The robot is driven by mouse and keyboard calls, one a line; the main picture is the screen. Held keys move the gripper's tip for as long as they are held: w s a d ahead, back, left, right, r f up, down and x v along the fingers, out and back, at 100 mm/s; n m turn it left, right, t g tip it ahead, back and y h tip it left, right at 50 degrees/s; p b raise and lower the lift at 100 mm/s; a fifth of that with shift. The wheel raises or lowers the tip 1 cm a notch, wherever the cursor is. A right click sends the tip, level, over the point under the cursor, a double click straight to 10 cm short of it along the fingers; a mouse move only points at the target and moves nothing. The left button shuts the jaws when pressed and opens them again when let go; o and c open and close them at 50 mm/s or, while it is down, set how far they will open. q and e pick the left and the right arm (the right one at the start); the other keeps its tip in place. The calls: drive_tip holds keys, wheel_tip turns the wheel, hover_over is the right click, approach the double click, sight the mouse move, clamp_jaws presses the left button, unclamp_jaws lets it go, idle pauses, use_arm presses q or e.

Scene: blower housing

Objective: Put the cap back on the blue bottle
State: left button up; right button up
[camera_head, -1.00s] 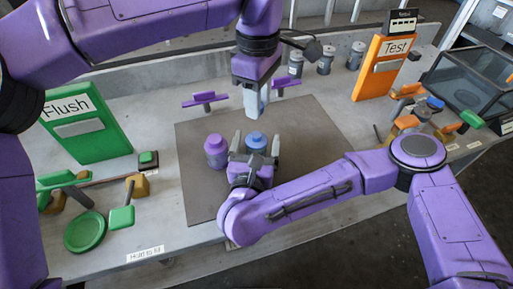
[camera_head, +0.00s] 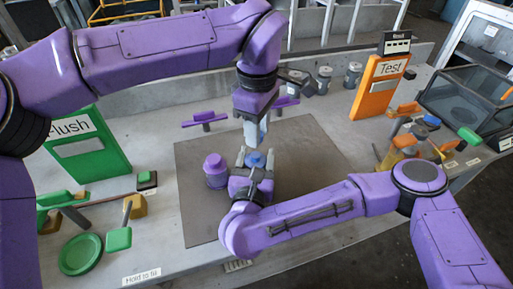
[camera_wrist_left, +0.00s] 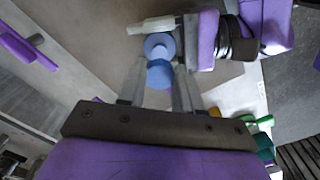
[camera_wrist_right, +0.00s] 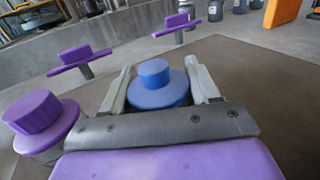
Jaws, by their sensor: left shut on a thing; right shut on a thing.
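The blue bottle (camera_head: 257,158) stands on the dark mat in the head view, its narrow neck bare in the right wrist view (camera_wrist_right: 155,73). My right gripper (camera_head: 255,164) is shut on the bottle's sides; its fingers flank it in the right wrist view (camera_wrist_right: 165,88). My left gripper (camera_head: 256,138) points down from above, close over the bottle. In the left wrist view it is shut on the blue cap (camera_wrist_left: 160,74), with the bottle (camera_wrist_left: 158,43) just beyond. Whether cap and bottle touch cannot be told. The left gripper is out of the right wrist view.
A purple bottle (camera_head: 215,170) stands close left of the blue one on the mat (camera_head: 310,150). Purple handles (camera_head: 205,118) stand behind. A green Flush panel (camera_head: 88,145) is at left, an orange Test panel (camera_head: 380,85) at back right. The mat's right side is clear.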

sight(258, 155)
use_arm(q)
drive_tip(key=shift+f, duration=1.45)
drive_tip(key=shift+f, duration=0.9)
drive_tip(key=shift+f, duration=0.5)
